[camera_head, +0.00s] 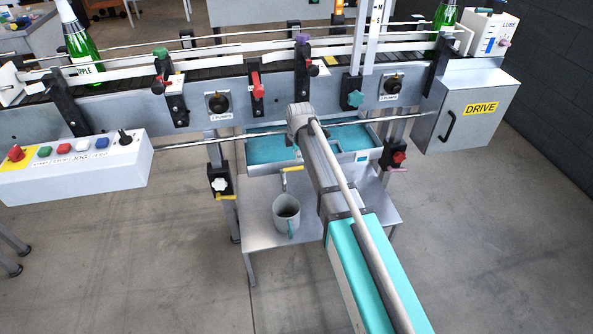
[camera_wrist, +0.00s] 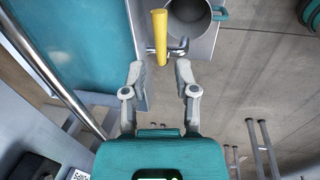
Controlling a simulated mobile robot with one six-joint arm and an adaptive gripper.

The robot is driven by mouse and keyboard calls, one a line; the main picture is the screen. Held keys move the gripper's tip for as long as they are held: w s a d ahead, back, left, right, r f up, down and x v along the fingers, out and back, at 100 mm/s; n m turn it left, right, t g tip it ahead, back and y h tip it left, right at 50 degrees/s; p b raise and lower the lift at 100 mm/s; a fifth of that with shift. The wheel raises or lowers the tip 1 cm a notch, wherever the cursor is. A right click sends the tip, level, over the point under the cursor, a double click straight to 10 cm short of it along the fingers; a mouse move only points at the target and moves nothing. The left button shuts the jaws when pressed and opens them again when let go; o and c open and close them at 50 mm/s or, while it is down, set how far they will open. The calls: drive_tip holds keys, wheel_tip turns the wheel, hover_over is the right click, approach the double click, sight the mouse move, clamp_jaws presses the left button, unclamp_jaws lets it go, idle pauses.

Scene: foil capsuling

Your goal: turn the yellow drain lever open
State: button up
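The yellow drain lever (camera_wrist: 160,38) shows in the wrist view as a yellow bar attached to a metal pipe fitting (camera_wrist: 180,48). In the head view the lever (camera_head: 293,169) is small, under the front of the teal drip tray (camera_head: 262,149). My gripper (camera_wrist: 160,68) is open, with its two fingers apart. In the wrist view the lever's lower end lies between the fingertips in the picture; I see no finger touching it, and the depth gap is unclear. In the head view my arm hides the gripper.
A grey pot with a teal handle (camera_head: 287,213) stands on the low metal shelf (camera_head: 262,236) below the lever. The conveyor frame (camera_head: 330,92) runs above, with a leg clamp (camera_head: 219,183) at left and the DRIVE box (camera_head: 485,108) at right. Open floor lies in front.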

sight(296, 167)
drive_tip(key=shift+w+a+f+b, duration=0.1)
drive_tip(key=shift+w+f+b, duration=0.15)
drive_tip(key=shift+f+b, duration=0.9)
drive_tip(key=shift+w+f+b, duration=0.2)
drive_tip(key=shift+f+b, duration=0.8)
drive_tip(key=shift+f, duration=0.2)
drive_tip(key=shift+w+a+f+b, duration=0.1)
drive_tip(key=shift+w+f+b, duration=0.15)
drive_tip(key=shift+f+b, duration=0.9)
clamp_jaws()
